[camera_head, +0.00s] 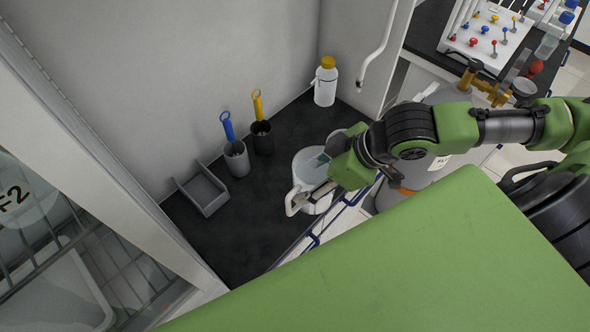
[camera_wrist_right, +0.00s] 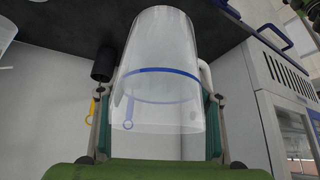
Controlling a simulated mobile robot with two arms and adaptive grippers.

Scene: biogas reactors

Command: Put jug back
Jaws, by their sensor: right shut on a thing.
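The jug (camera_head: 306,168) is a clear to whitish vessel with a pale handle, over the front edge of the dark shelf in the head view. My right gripper (camera_head: 322,174) is shut on it, coming from the right. In the right wrist view the translucent jug (camera_wrist_right: 158,60), with a blue ring, stands between the two fingers of the gripper (camera_wrist_right: 156,125). Whether its base touches the shelf I cannot tell. My left gripper is not in view.
The dark shelf (camera_head: 225,235) also holds a grey tray (camera_head: 204,191), a blue-handled brush in a grey cup (camera_head: 237,160), a yellow-handled brush in a black cup (camera_head: 262,139) and a white bottle with a yellow cap (camera_head: 326,86). Walls enclose the shelf; its front left is bare.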

